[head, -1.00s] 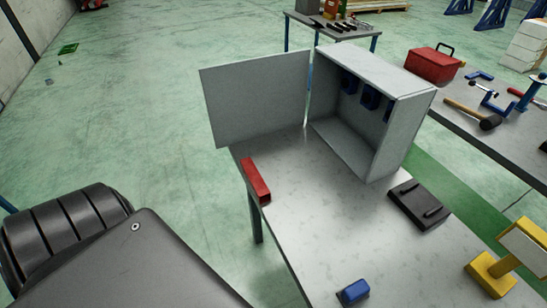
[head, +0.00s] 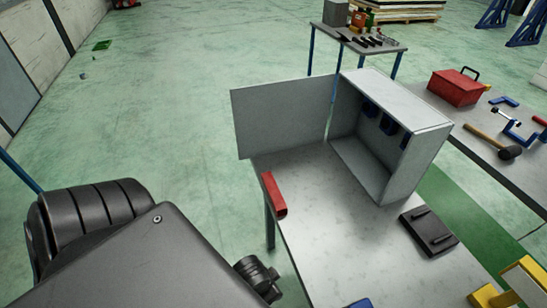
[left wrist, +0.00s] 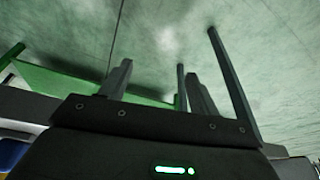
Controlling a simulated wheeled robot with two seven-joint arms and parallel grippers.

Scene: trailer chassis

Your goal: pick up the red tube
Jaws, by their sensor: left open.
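The red tube (head: 273,195) lies on the grey table at its left edge, near the open door of the grey box. Its square, hollow-looking end faces the front. My left gripper (left wrist: 158,82) shows only in the left wrist view, with its dark fingers apart and nothing seen between them. The red tube is not seen in that view. In the head view my black arm fills the lower left, and a dark part of it shows just left of the table, in front of the tube. My right gripper is in neither view.
The grey box (head: 415,150) stands open on the table (head: 345,235). A black block (head: 428,232), a blue part (head: 360,303) and a yellow stand (head: 520,285) are on the table. A side bench holds a red toolbox (head: 456,88) and a mallet (head: 497,145).

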